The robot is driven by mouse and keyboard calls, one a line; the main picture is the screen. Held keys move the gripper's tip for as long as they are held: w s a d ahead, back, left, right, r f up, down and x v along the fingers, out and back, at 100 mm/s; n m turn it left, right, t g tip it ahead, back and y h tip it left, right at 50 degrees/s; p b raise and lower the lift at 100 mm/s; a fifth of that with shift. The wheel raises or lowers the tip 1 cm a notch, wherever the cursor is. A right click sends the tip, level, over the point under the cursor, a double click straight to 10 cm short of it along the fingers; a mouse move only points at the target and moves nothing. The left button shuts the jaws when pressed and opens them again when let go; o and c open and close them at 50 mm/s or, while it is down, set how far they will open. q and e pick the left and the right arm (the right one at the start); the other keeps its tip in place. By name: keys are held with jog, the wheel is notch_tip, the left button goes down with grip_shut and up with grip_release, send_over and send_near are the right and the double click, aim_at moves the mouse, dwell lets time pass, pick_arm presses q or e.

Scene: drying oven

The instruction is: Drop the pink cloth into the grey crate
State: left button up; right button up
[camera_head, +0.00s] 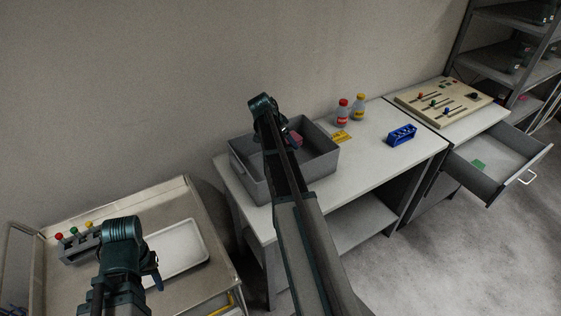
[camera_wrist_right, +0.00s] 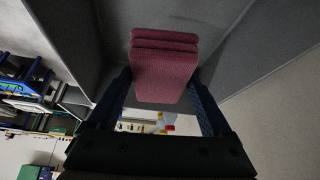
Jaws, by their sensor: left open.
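The pink cloth (camera_wrist_right: 165,68) is a folded, thick pad between the two fingers of my right gripper (camera_wrist_right: 164,88) in the right wrist view. The fingers press against its two sides. In the head view the cloth (camera_head: 296,139) shows partly beside my right arm, within the outline of the grey crate (camera_head: 322,166). The crate is an open box on the white table, and my right arm hides part of it. My left gripper (camera_head: 154,277) is open and empty, over the trolley at lower left.
A white tray (camera_head: 180,250) and a rack with coloured knobs (camera_head: 80,240) are on the trolley. A drawer (camera_head: 500,165) is open at right.

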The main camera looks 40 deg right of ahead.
jog(key=shift+o, duration=0.9)
jog(key=shift+r, duration=0.15)
jog(key=p+v, duration=1.2)
jog(key=v, duration=0.1)
jog(key=shift+a+r, duration=0.2)
jog(key=shift+r, duration=0.05)
jog(key=shift+a+f, duration=0.1)
jog(key=s+a+f+n+y+b, duration=0.1)
jog(key=s+a+f+n+b, duration=0.2)
jog(key=s+a+n, duration=0.4)
jog(key=s+a+f+n+y+b, duration=0.2)
jog(key=s+a+f+n, duration=0.3)
jog(key=a, duration=1.5)
jog(key=s+a+f+n+y+b, duration=0.1)
jog(key=s+a+f+n+b, duration=0.3)
jog(key=s+a+n, duration=0.5)
jog(key=a, duration=0.5)
jog(key=shift+s+a+y, duration=0.25)
jog(key=shift+s+y, duration=0.15)
